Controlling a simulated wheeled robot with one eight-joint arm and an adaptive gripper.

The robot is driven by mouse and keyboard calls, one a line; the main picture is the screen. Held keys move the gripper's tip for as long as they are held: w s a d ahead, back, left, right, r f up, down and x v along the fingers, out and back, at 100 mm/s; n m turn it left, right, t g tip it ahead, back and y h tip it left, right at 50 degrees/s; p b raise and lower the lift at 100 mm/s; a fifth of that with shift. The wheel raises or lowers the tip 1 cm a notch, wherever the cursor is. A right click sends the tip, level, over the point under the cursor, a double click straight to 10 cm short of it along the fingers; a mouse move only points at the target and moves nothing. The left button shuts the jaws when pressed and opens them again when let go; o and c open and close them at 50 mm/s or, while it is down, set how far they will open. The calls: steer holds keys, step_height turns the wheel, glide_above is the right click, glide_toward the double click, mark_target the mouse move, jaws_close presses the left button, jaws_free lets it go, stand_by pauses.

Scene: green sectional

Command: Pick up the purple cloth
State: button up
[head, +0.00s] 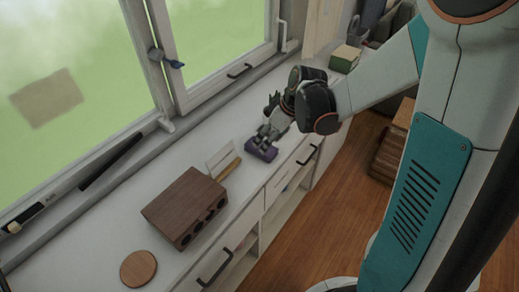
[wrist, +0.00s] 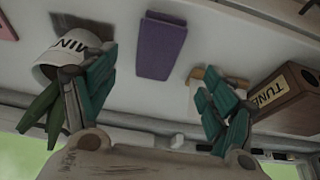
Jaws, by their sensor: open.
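The purple cloth (head: 261,150) lies as a small folded rectangle on the white counter, near its front edge. It also shows in the wrist view (wrist: 162,45), flat and apart from the fingers, between the two fingertips' directions. My gripper (head: 266,134) is just above and behind the cloth in the head view. In the wrist view my gripper (wrist: 153,72) has its fingers spread wide, with nothing between them. I cannot tell the exact height of the fingertips above the cloth.
A white lettered mug (wrist: 68,50) is close by the left finger. A wooden card stand (wrist: 228,78) is behind the right finger, and a wooden box (head: 185,207) stands beyond it. A round wooden coaster (head: 139,268) lies nearer. Windows line the counter's back.

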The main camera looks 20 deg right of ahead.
mark_target(271, 153)
steer(key=b+x, duration=0.1)
steer(key=x, duration=0.4)
steer(key=b+x, duration=0.1)
steer(key=x, duration=0.1)
steer(key=shift+w+f+b, duration=0.15)
steer(key=shift+w+b, duration=0.2)
steer(key=c, duration=1.1)
